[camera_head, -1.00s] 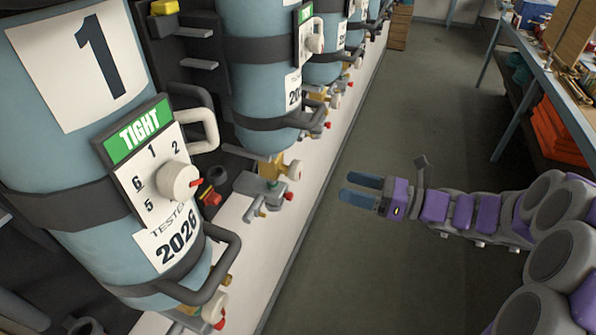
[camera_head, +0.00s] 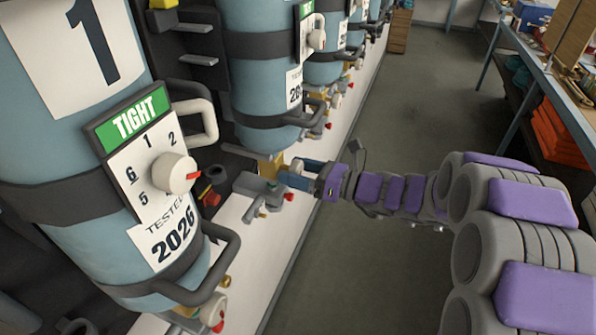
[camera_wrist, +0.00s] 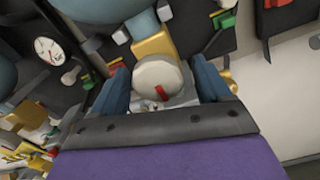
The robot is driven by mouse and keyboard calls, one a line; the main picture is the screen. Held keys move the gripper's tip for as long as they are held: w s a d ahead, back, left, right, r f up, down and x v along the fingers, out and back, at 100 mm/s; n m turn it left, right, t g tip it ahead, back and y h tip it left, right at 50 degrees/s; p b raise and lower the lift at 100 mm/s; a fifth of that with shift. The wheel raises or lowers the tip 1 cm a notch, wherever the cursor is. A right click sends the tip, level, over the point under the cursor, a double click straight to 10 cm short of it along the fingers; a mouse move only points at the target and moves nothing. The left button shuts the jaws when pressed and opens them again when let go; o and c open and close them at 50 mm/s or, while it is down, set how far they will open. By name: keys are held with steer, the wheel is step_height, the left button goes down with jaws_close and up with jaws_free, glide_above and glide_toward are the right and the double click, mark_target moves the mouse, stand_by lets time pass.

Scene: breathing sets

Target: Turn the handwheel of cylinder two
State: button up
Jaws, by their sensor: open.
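Cylinder two (camera_head: 262,75) is the blue cylinder just beyond cylinder one (camera_head: 75,60), hung in a dark rack. Its brass valve (camera_head: 270,167) sits below its lower end. In the wrist view the handwheel (camera_wrist: 158,78) is a pale round knob with a red mark, below a brass block (camera_wrist: 155,43). My gripper (camera_head: 292,174) has reached the valve from the right, and its fingers partly hide the handwheel in the head view. In the wrist view my open gripper (camera_wrist: 160,88) has one blue finger on each side of the handwheel. I cannot tell whether they touch it.
Cylinder one has a TIGHT dial plate (camera_head: 150,150) and a carry handle (camera_head: 215,265) in the near left. More cylinders (camera_head: 325,60) line the rack behind. A workbench (camera_head: 545,65) stands at the right. The floor (camera_head: 400,110) between is clear.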

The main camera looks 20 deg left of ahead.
steer(key=shift+a, duration=0.15)
steer(key=shift+c, duration=0.2)
steer(key=shift+a, duration=0.2)
steer(key=c, duration=0.3)
steer(key=shift+d, duration=0.1)
steer(key=c, duration=0.6)
steer(key=shift+f+n, duration=0.1)
steer(key=shift+n, duration=0.2)
steer(key=n+b, duration=0.4)
steer(key=n, duration=0.1)
steer(key=shift+f, duration=0.1)
steer(key=n+b, duration=0.4)
steer(key=n, duration=0.2)
steer(key=shift+w, duration=0.15)
steer(key=shift+n, duration=0.3)
